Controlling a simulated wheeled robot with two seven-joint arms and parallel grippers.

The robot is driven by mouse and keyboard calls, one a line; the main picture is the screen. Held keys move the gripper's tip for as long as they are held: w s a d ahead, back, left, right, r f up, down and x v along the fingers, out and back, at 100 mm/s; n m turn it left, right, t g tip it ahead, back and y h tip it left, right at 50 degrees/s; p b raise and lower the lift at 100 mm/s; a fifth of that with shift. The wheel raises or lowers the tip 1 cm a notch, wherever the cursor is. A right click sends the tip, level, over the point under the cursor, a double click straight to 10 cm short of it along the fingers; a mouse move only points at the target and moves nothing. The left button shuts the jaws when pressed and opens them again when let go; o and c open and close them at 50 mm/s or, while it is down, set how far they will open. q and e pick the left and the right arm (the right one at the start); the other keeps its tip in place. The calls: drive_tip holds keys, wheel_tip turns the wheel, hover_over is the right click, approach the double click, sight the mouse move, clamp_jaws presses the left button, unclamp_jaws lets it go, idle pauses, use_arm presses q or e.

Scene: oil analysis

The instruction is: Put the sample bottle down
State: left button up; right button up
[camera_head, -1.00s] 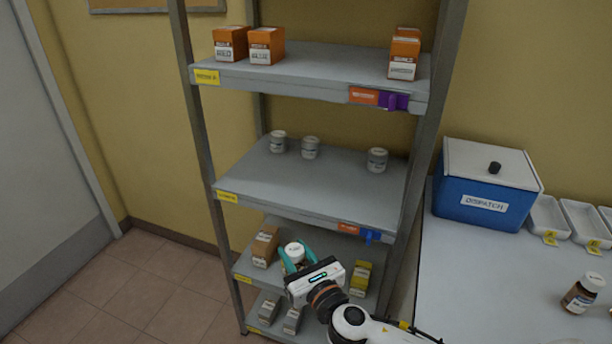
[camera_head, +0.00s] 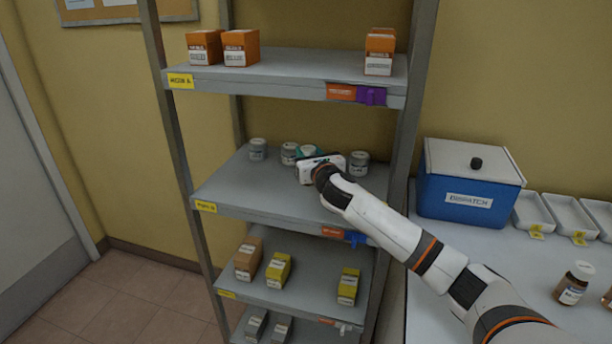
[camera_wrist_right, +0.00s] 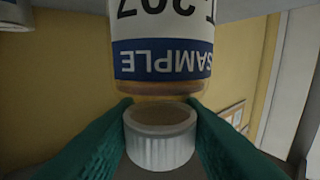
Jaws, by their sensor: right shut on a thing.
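The sample bottle (camera_wrist_right: 162,62) fills the upper right wrist view, with a white and blue label reading SAMPLE upside down and a ribbed white cap (camera_wrist_right: 160,150). My right gripper (camera_wrist_right: 160,108) is shut on it near the cap, with one green finger on each side. In the head view my right gripper (camera_head: 308,152) is at the middle shelf (camera_head: 250,188), between two grey jars on its left and one on its right. The held bottle is mostly hidden there; I cannot tell whether it touches the shelf. My left gripper is not in view.
Grey jars (camera_head: 258,149), (camera_head: 289,153) and (camera_head: 359,163) stand close to the gripper. The upper shelf (camera_head: 290,76) is above it. The front left of the middle shelf is clear. A blue dispatch box (camera_head: 470,190) and a brown bottle (camera_head: 574,283) are on the table at right.

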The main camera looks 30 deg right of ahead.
wheel_tip(320, 180, down, 6)
drive_tip(key=shift+r+b, duration=0.25)
drive_tip(key=shift+b, duration=0.1)
drive_tip(key=o, duration=1)
drive_tip(key=shift+o, duration=0.2)
drive_tip(key=shift+s, duration=0.1)
drive_tip(key=v, duration=1.2)
drive_tip(key=shift+b, duration=0.4)
